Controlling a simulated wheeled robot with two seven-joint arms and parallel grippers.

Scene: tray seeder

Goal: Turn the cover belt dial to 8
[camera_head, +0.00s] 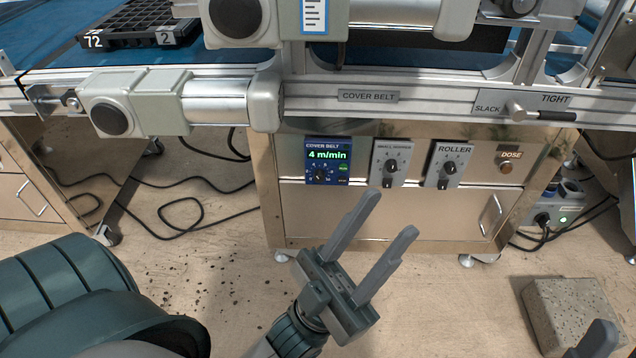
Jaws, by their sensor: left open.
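The cover belt control (327,161) is a dark blue panel on the upper left of the steel cabinet front. Its display reads "4 m/min" in green. Below the display is a small black dial (320,174) with a scale around it; its exact pointer setting is too small to read. My left gripper (390,213) is open and empty, below and to the right of this panel, its fingers pointing up and right. It appears apart from the dial. A grey fingertip (598,338) at the bottom right corner appears to belong to my right gripper; the rest is mostly out of frame.
A small hopper dial (391,162) and a roller dial (447,166) sit right of the panel, with a dose button (506,168) beyond. A slack/tight lever (540,115) and belt rail run above. Cables lie on the floor; a stone block (575,312) stands lower right.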

